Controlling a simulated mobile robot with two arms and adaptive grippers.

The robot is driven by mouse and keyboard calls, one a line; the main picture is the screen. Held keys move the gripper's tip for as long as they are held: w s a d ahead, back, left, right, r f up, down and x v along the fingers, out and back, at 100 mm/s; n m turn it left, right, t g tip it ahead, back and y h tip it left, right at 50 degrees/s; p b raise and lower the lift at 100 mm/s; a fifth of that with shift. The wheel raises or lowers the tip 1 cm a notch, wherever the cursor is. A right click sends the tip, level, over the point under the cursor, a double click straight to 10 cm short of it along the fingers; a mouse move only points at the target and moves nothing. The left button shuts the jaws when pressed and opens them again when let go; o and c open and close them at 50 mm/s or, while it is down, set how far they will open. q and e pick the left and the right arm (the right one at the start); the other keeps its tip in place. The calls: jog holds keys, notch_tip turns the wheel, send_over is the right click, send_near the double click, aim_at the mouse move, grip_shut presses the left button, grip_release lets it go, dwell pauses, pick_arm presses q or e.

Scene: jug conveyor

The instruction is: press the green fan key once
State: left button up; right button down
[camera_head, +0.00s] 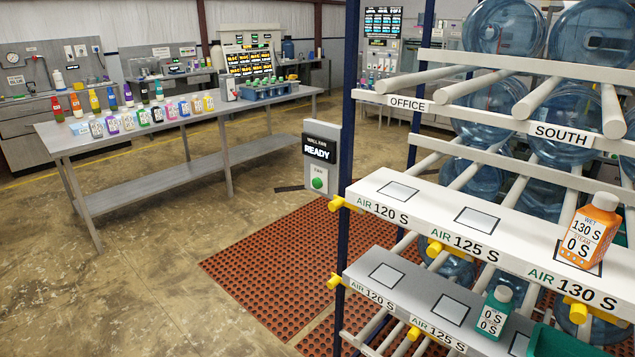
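The green fan key (318,183) is a round green button on a grey panel (336,150) mounted beside the blue rack post. A small label sits just above the key. A black display (318,148) higher on the same panel reads "WALL FAN READY". Neither of my grippers shows in the head view, so I cannot tell whether they are open or shut. Nothing covers the key.
A rack (420,192) with blue water jugs (503,25) fills the right side. Its shelves carry an orange bottle (590,232) and a green bottle (495,312). A long steel table (180,135) with many bottles stands at left. Floor before the panel is clear, partly red mat (265,265).

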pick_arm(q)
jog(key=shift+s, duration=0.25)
